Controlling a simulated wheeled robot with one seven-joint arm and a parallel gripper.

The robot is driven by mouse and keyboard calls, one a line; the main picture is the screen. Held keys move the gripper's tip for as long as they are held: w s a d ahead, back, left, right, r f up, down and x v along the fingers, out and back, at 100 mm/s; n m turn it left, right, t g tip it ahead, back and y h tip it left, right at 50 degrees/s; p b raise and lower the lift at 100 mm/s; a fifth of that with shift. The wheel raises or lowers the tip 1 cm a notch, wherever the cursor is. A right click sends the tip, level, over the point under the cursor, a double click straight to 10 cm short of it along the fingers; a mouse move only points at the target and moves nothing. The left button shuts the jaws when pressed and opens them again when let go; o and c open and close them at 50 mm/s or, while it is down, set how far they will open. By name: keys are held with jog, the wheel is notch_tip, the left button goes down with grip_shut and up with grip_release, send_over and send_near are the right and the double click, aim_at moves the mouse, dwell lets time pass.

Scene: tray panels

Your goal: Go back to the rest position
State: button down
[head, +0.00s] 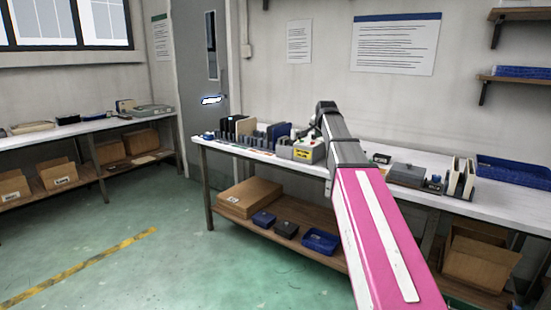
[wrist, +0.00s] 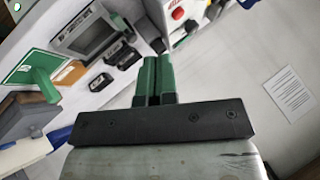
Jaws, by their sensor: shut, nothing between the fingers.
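My arm (head: 375,225), pink with a white stripe and a grey far part, reaches from the lower right toward the bench in the head view. The arm hides my gripper in that view. In the wrist view my gripper (wrist: 155,80) shows as two green fingers side by side, shut with nothing between them. It appears apart from the things on the bench.
The white bench (head: 237,151) holds a grey box with a yellow label (head: 303,153), upright panels and, at right, a blue tray (head: 515,172). Cartons (head: 250,197) and blue bins (head: 320,241) stand on its lower shelf. Green floor (head: 180,270) is clear at left.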

jog(key=s+f+n+g, duration=0.3)
jog(key=s+f, duration=0.9)
jog(key=f, duration=0.5)
jog(key=s+f+n+g, duration=0.35)
jog(key=s+f, duration=0.85)
jog(key=f, duration=0.6)
jog(key=s+f+n+g, duration=0.2)
jog(key=s+f, duration=0.6)
jog(key=s, duration=0.4)
jog(key=shift+s+a+g, duration=0.25)
jog(key=shift+s+g, duration=0.1)
jog(key=shift+s, duration=0.05)
jog(key=shift+n, duration=0.25)
